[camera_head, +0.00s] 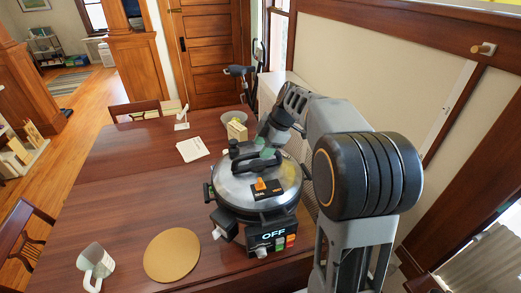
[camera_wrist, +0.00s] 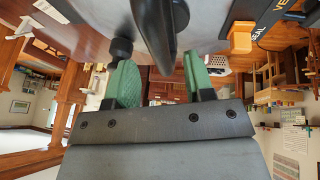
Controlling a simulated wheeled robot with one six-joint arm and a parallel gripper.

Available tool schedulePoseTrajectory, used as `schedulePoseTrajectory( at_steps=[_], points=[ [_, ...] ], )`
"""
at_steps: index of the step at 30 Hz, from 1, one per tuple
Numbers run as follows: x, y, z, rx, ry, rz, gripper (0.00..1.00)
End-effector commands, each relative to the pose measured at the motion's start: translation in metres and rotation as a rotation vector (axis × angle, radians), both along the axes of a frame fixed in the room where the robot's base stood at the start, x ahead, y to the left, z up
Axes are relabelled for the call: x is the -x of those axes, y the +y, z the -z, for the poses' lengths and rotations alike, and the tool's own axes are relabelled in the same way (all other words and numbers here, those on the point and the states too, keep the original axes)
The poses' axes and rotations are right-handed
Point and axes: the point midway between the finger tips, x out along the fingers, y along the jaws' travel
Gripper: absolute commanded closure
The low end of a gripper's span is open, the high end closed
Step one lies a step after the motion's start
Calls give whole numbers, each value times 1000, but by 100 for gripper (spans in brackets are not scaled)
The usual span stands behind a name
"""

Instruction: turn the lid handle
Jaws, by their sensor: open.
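A round cooker with a shiny metal lid (camera_head: 285,178) stands on the table, and its front panel (camera_head: 272,237) reads OFF. The black lid handle (camera_head: 245,163) arches over the lid top; in the wrist view its dark bar (camera_wrist: 156,25) comes down toward the gap between my fingers. An orange lever (camera_head: 261,184) sits on a black plate with SEAL and VENT labels. My gripper (camera_head: 251,154) is open at the handle, with its green fingers (camera_wrist: 160,80) to either side of it. I cannot tell whether they touch it. My arm comes in from the right.
A tan round board (camera_head: 172,256) and a white mug (camera_head: 94,262) lie at the table's front left. Papers (camera_head: 192,149), a small box (camera_head: 237,130) and a bowl (camera_head: 233,116) are behind the cooker. The table's left middle is clear.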

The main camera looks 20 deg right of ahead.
Motion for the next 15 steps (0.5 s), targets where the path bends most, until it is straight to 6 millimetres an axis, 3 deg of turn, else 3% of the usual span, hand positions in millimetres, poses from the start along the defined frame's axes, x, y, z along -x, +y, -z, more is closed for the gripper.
schedulePoseTrajectory(
  at_steps=[6, 15],
  points=[
    [-4, 7, 18, 0, 1, 1, 52],
    [-5, 9, 23, 1, 0, 2, 52]
  ],
)
